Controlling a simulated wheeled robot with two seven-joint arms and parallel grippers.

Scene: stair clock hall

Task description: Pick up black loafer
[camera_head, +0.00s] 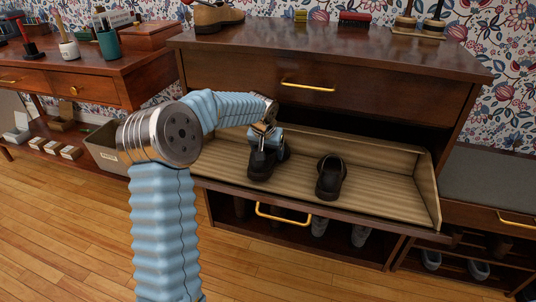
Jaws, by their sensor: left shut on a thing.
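Two black loafers are in the open lower drawer (385,197) of the dark wooden cabinet. The right-hand loafer (330,178) rests on the ribbed drawer floor, apart from my gripper. My left gripper (266,148) reaches down from above and is shut on the left-hand black loafer (260,168). The gripper and wrist cover part of that shoe. I cannot tell whether the held loafer touches the drawer floor. My right gripper is not in view.
The cabinet top (330,45) carries a brown shoe (217,15), a red brush (354,19) and wooden stands. A desk (120,75) with cups stands at the left, a grey bench (490,178) at the right. The drawer's right part is clear.

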